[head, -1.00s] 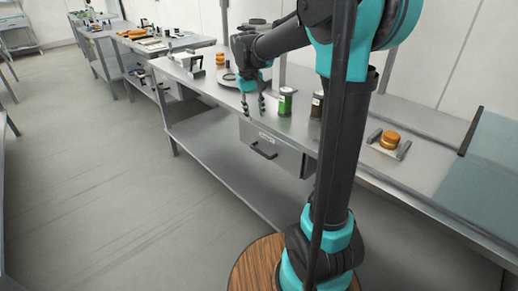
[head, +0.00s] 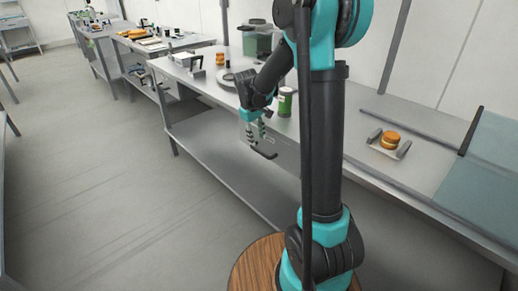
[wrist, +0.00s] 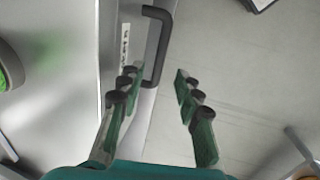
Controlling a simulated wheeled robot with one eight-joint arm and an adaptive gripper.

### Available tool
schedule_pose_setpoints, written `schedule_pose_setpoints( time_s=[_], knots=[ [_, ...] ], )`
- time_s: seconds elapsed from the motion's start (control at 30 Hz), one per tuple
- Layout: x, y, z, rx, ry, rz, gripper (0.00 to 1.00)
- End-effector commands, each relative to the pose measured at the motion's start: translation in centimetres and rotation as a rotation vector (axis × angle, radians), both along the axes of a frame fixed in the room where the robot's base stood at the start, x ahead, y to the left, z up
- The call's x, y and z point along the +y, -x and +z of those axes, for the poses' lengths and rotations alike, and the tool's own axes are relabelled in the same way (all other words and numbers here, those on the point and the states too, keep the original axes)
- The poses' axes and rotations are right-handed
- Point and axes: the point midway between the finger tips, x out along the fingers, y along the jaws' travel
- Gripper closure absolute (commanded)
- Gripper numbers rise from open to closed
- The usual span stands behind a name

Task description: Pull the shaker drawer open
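The shaker drawer (head: 286,158) is a grey metal front below the counter, partly hidden by my arm. It looks shut. Its dark bar handle (head: 265,153) shows just below my gripper (head: 256,138). In the wrist view the drawer front (wrist: 136,22) carries a white label, and the black handle (wrist: 163,45) stands out from it. My gripper (wrist: 157,74) is open there, with one finger over the drawer front and the other out over the floor side. The handle's near end appears between the fingertips. I cannot tell whether they touch it.
A green jar (head: 285,101) stands on the counter above the drawer. A burger (head: 390,140) sits on a small tray to the right. A lower shelf (head: 215,150) runs below the counter. The floor (head: 110,190) in front is clear.

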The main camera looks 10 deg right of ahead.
Motion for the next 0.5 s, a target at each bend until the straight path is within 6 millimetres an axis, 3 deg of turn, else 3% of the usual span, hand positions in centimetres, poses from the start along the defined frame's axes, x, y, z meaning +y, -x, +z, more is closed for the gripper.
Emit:
schedule_pose_setpoints(
  time_s=[0.2, 0.5],
  knots=[
    [-0.6, -0.4, -4.0, 0.0, 0.0, -0.001, 0.66],
    [-1.0, -0.6, -6.5, 0.0, 0.0, -0.001, 0.66]
  ],
)
